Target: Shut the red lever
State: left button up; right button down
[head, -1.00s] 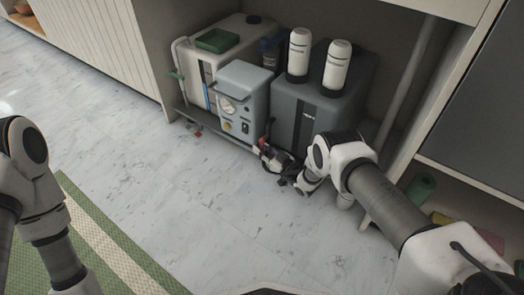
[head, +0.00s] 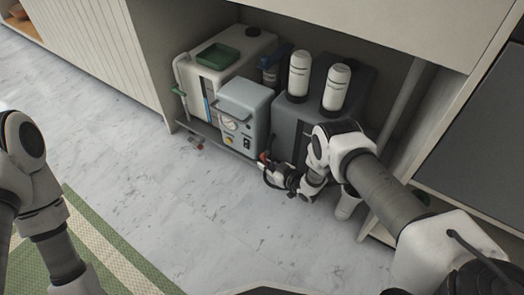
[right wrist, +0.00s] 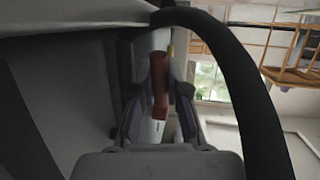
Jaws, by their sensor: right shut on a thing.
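My right gripper (head: 266,168) is low in front of the grey appliances under the counter, beside the lower right corner of the small grey box. In the right wrist view the red lever (right wrist: 160,86) is between the two fingers (right wrist: 159,108), and the gripper is shut on it. In the head view only a small red bit (head: 263,157) shows at the fingertips; the arm hides most of the lever and what it is fixed to. My left arm is at the left edge, and its gripper is out of view.
A small grey box with a gauge (head: 244,116) stands beside a dark grey unit (head: 290,125) carrying two white bottles. A white tank (head: 215,75) with a green tray stands behind left. A small red part (head: 196,142) lies low at left.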

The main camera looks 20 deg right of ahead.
jog(key=shift+s+d+r+g+h+p, duration=0.15)
jog(key=shift+s+r+g+h+p, duration=0.25)
jog(key=shift+g+p, duration=0.45)
jog(key=shift+s+d+r+g+h+p, duration=0.1)
jog(key=shift+d+r+g+h+p, duration=0.05)
jog(key=shift+g+h+p, duration=0.55)
pick_arm(q)
jog(key=shift+w+r+b, duration=0.15)
jog(key=shift+r+b, duration=0.9)
pick_arm(e)
jog(key=shift+s+d+r+n+g+h, duration=0.25)
jog(key=shift+r+g+h, duration=0.2)
jog(key=shift+g+h, duration=0.8)
jog(key=shift+s+d+r+n+g+h, duration=0.1)
jog(key=shift+s+r+n+g+h, duration=0.35)
jog(key=shift+g, duration=1.25)
jog(key=shift+d+r+n+g+h, duration=0.15)
jog(key=shift+r+g+h, duration=0.3)
jog(key=shift+g+h, duration=0.95)
jog(key=shift+d, duration=0.1)
jog(key=c, duration=1.4)
grip_release()
jog(key=shift+c, duration=0.2)
